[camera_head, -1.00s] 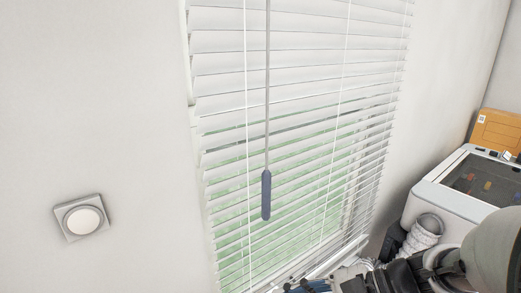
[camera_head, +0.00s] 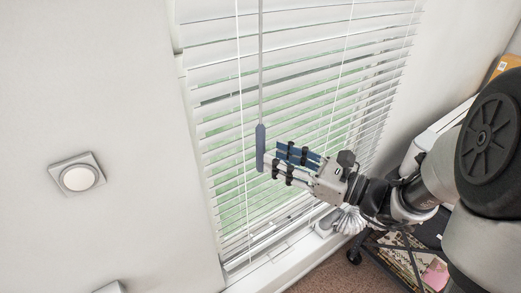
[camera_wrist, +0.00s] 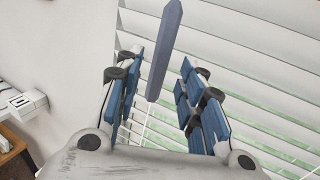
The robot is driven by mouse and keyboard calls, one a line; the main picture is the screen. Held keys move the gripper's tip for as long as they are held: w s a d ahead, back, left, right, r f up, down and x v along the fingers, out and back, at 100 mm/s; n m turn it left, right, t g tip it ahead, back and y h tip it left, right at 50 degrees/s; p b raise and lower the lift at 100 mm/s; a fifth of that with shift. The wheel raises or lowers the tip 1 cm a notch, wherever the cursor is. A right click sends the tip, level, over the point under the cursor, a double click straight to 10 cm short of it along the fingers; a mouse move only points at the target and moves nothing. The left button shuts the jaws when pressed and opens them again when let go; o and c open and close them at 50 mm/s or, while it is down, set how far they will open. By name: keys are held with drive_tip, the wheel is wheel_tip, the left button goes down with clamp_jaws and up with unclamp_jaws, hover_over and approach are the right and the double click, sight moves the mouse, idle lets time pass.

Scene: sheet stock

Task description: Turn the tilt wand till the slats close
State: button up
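The tilt wand has a thin grey rod and a blue-grey handle (camera_head: 260,147), and hangs in front of the blind (camera_head: 300,95). The slats are partly open, with green showing between them, mostly lower down. My gripper (camera_head: 268,160) points left at the handle, its tips close to the handle's lower part. In the wrist view the handle (camera_wrist: 165,50) hangs upright between and beyond the two blue-padded fingers, with gaps on both sides. My gripper (camera_wrist: 155,88) is open. Whether a fingertip touches the handle I cannot tell.
A round white dial on a square plate (camera_head: 77,178) is on the wall at left. A white sill (camera_head: 285,262) runs below the blind. A white machine (camera_head: 440,130) stands at right, partly hidden behind my arm. Thin blind cords (camera_head: 240,110) hang near the wand.

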sight(260, 151)
drive_tip(key=x, duration=0.6)
drive_tip(key=shift+d, duration=0.1)
drive_tip(key=shift+c, duration=0.3)
clamp_jaws()
